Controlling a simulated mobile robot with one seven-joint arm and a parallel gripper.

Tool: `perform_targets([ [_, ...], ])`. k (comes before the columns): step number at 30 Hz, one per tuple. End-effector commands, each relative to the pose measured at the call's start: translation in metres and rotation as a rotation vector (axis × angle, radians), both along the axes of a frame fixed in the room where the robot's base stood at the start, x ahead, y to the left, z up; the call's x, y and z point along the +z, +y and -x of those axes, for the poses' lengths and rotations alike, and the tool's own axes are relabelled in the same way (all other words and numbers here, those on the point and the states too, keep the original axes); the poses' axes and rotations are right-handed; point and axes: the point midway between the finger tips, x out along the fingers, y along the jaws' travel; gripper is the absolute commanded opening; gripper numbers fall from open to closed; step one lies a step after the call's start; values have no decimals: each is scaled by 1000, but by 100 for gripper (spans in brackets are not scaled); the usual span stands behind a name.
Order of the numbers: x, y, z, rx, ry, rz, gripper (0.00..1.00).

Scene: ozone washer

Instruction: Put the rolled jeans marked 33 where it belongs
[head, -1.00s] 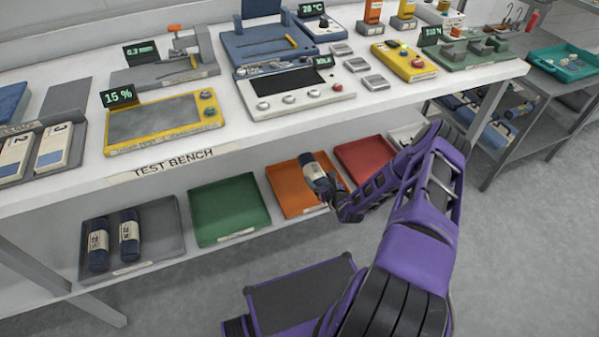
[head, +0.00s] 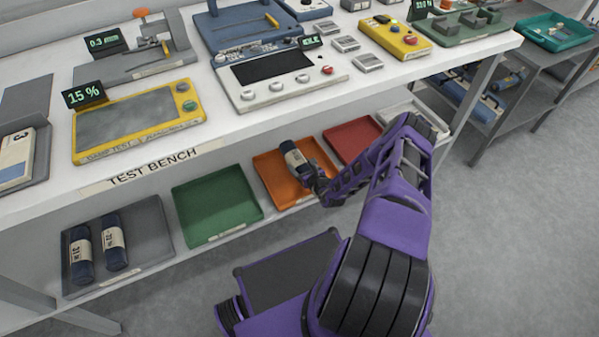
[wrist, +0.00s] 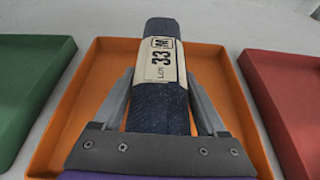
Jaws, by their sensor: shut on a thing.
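My gripper (wrist: 160,105) is shut on the roll, one finger along each side. In the wrist view the roll lies over the orange tray (wrist: 93,97). In the head view the roll (head: 294,156) is at the orange tray (head: 268,170) on the lower shelf, with my gripper (head: 312,175) at its lower right. I cannot tell whether the roll touches the tray floor.
On the lower shelf, a green tray (head: 215,205) is left of the orange one and a red tray (head: 352,138) is right. A grey tray (head: 150,245) at far left holds two rolled jeans (head: 82,255). The test bench top (head: 225,125) overhangs the shelf.

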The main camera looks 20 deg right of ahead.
Motion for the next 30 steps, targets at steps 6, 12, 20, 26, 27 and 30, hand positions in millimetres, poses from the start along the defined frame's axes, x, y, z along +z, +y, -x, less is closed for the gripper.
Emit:
perform_targets([
  [6,-30,1,0,1,-1,0,0],
  [12,-29,0,0,1,-1,0,0],
  [20,-34,1,0,1,1,-1,87],
  [26,-34,1,0,1,1,-1,100],
  [27,-34,1,0,1,1,-1,100],
  [30,-32,1,0,1,1,-1,100],
])
